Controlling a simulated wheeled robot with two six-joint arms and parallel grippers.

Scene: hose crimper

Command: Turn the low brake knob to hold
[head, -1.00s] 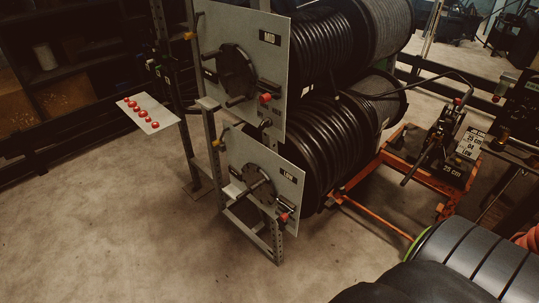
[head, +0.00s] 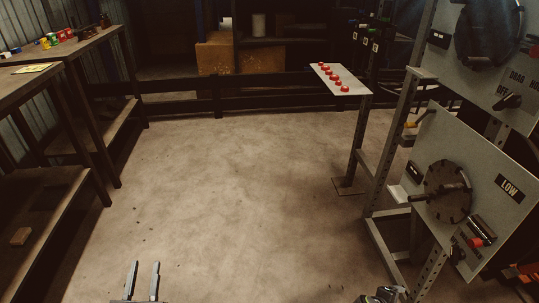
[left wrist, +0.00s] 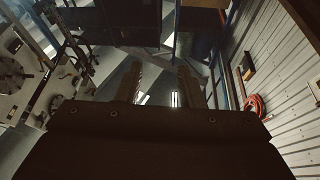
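The low panel (head: 425,150) is a grey plate at the right of the head view. It carries a LOW label (head: 510,187) and a dark round hub (head: 447,191). A red-tipped part (head: 477,242) sits low on it. The low brake knob and its setting cannot be made out clearly beside it. My left gripper (head: 142,281) is open and empty at the bottom left, far from the panel. Its two parted fingers also show in the left wrist view (left wrist: 159,86). A dark shape at the bottom edge may be my right gripper; its fingers are unclear.
The upper panel with a black knob (head: 508,101) is above the low one. A small stand with several red buttons (head: 340,77) is left of the rack. A bench (head: 70,45) runs along the left. The concrete floor (head: 240,190) between is clear.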

